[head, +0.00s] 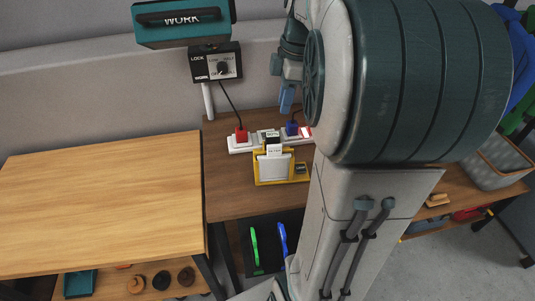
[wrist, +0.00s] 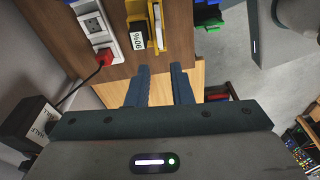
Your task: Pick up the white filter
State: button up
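The white filter (head: 274,168) stands upright in a yellow holder (head: 261,182) on the brown table in the head view. A small white label tops it. In the wrist view the yellow holder (wrist: 151,42) is at the top centre, with a narrow white edge (wrist: 158,22) in it that looks like the filter. My gripper (wrist: 162,70) is open and empty, its two blue fingers apart just below the holder in that picture. In the head view my gripper (head: 286,106) hangs above and behind the holder, partly covered by my arm.
A white power strip (head: 243,145) with a red plug (head: 241,134) lies behind the holder. A control box (head: 216,64) on a post stands behind it. A light wooden table (head: 100,200) is at left. A grey bin (head: 497,163) is at right.

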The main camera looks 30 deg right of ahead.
aim_at(275, 145)
jog(key=f, duration=0.4)
jog(key=a+f, duration=0.1)
jog(key=f, duration=0.8)
jog(key=shift+w+a+f, duration=0.2)
jog(key=shift+w+a, duration=0.2)
grip_shut()
